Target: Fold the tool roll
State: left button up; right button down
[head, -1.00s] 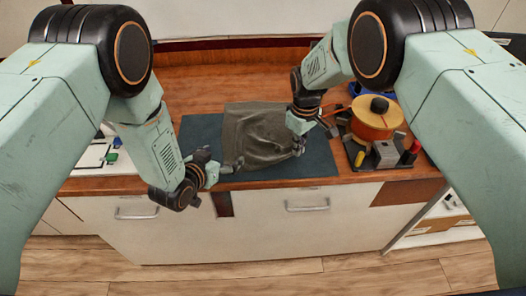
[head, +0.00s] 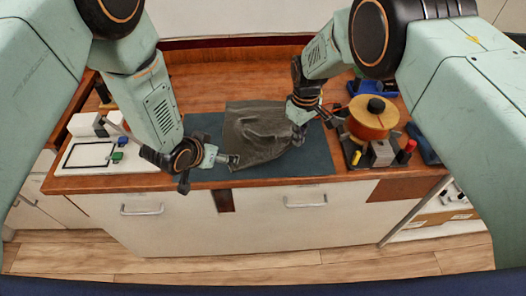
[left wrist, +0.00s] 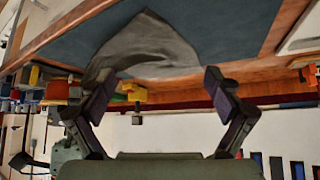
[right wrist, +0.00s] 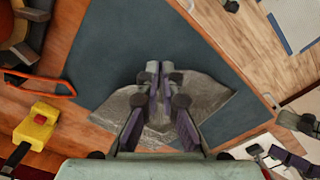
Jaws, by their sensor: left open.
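The tool roll, a dark grey-olive cloth (head: 256,128), lies rumpled on a blue-grey mat (head: 318,163), with creases running toward its right side. My right gripper (head: 299,125) is at that right side. In the right wrist view its fingers (right wrist: 160,75) are close together, with bunched cloth (right wrist: 205,98) around and between them. My left gripper (head: 215,172) is low at the front left corner of the cloth. In the left wrist view its fingers (left wrist: 160,82) are wide apart, with the cloth (left wrist: 145,45) beyond them and nothing held between them.
An orange spool (head: 373,120) on a stand is right of the mat, with a red-capped item (head: 406,150) beside it. A white-framed panel (head: 95,155) with small coloured blocks is at the left. The wooden counter behind the mat is clear.

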pick_arm(q)
jog(key=shift+r, duration=0.1)
jog(key=v, duration=1.1)
jog(key=shift+s+r, duration=0.3)
jog(key=shift+a, duration=0.1)
pick_arm(e)
jog(key=c, duration=2)
grip_release()
jog(key=shift+c, duration=0.2)
jog(key=o, duration=0.5)
jog(key=o, duration=0.6)
jog(key=shift+o, duration=0.4)
jog(key=o, duration=0.7)
jog(key=shift+c, duration=0.2)
